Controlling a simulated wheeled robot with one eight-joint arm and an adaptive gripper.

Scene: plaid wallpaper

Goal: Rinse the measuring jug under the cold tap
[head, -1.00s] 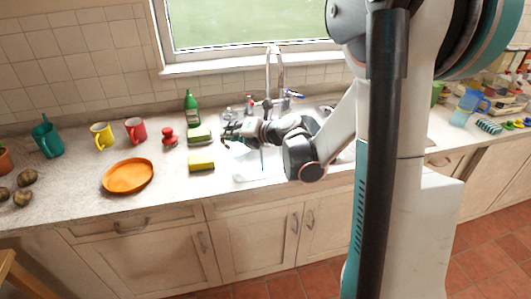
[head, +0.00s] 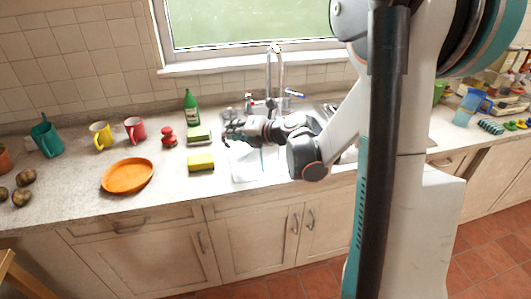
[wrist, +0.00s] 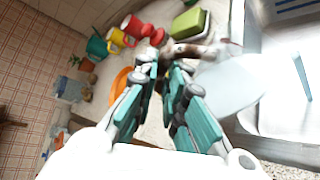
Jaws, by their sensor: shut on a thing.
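My gripper (head: 232,136) is over the left side of the sink, in front of the tap. In the wrist view my gripper (wrist: 163,72) has its fingertips close together. A pale, see-through rounded shape (wrist: 232,85) beside the fingertips looks like the measuring jug, tilted over the sink edge; its handle and the exact grip are hidden or blurred. The tall tap (head: 277,60) stands behind the sink, with a blue-marked handle (head: 294,93) at right and a red-marked one (head: 248,98) at left. A thin bluish streak like running water (wrist: 302,78) shows over the sink.
A blue jug (head: 467,108) stands far right.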

